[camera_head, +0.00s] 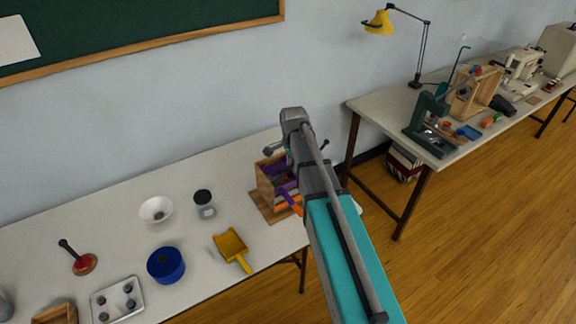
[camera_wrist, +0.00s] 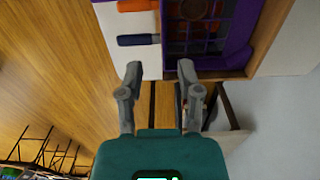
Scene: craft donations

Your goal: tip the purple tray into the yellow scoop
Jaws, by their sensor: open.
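The purple tray (camera_wrist: 242,42) is at the top of the wrist view, with a dark grid pattern and a round brownish item showing inside its rim. In the head view, purple parts (camera_head: 284,187) show in a wooden rack (camera_head: 265,185), partly hidden by my arm. The yellow scoop (camera_head: 231,246) lies on the white table, left of and nearer than the rack. My gripper (camera_wrist: 157,72) is open and empty, its fingertips just short of the tray, with a gap between. In the head view my arm hides most of the gripper.
On the white table (camera_head: 110,195) are a white bowl (camera_head: 156,210), a dark-lidded jar (camera_head: 204,204), a blue round container (camera_head: 166,266) and a metal tray (camera_head: 117,300). An orange-handled and a blue-handled tool (camera_wrist: 138,40) lie beside the purple tray. A second table (camera_head: 385,110) stands right.

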